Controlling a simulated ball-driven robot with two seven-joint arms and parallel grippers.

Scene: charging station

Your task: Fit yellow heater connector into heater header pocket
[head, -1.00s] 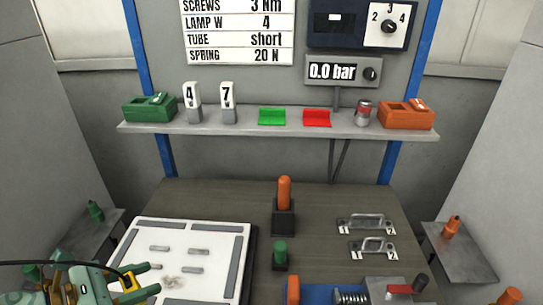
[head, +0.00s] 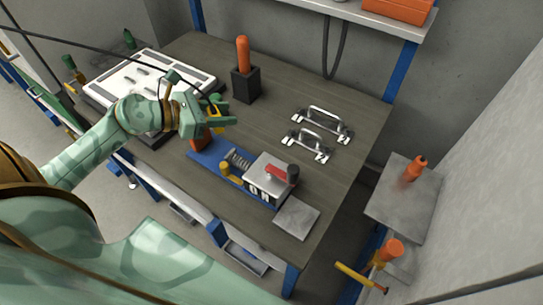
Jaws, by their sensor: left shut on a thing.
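My left gripper (head: 222,112) reaches in from the left over the middle of the bench, in front of the black block with the orange peg. It is shut on a small yellow piece (head: 216,115), which appears to be the yellow heater connector; the fingers hide most of it. The heater header pocket cannot be made out for certain. A blue base plate (head: 208,158) with a spring, a yellow knob and a grey block lies just in front of and below the gripper. My right gripper is not in view.
A white slotted board (head: 112,82) lies at the back left of the bench, partly behind my arm. An orange peg (head: 243,54) stands upright in a black block. Two metal handles (head: 325,122) lie to the right. A grey plate (head: 296,218) sits at the front right corner.

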